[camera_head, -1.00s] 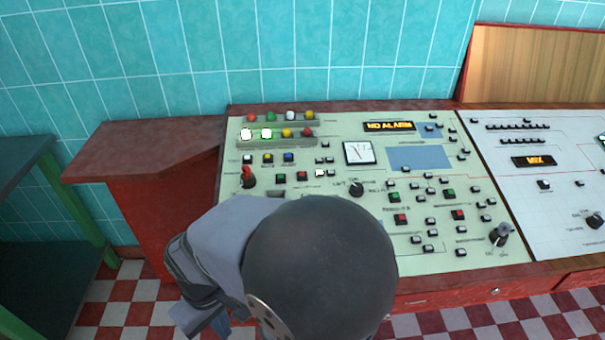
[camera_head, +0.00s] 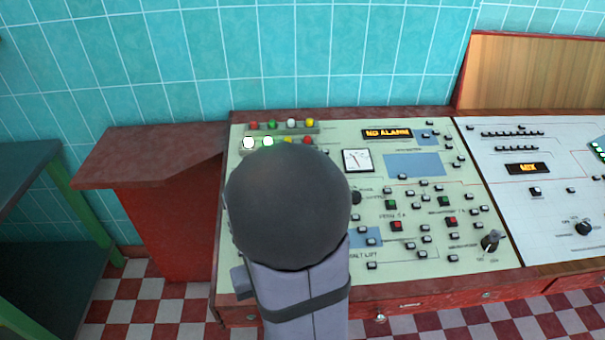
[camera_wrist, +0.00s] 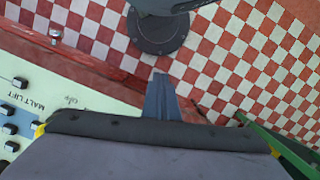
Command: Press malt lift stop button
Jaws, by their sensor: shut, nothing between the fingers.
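The pale green control panel (camera_head: 480,225) carries a "MALT LIFT" label (camera_head: 362,254) near its front edge, with a small dark button (camera_head: 372,265) just below it. In the wrist view the label (camera_wrist: 28,135) is at the left, with several dark buttons (camera_wrist: 9,128) beside it. I cannot tell which one is the stop button. My gripper (camera_wrist: 162,84) is shut and empty, to the right of the label, at the panel's front edge in the wrist view. It is apart from these buttons. In the head view my arm hides the gripper and part of the panel.
Red and green buttons (camera_head: 396,226), a black rotary knob (camera_head: 490,241) and a dial gauge (camera_head: 358,160) stand on the panel. A white panel (camera_head: 550,200) adjoins at the right. A red side counter (camera_head: 150,150) and a green-framed table (camera_head: 30,230) are at the left.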

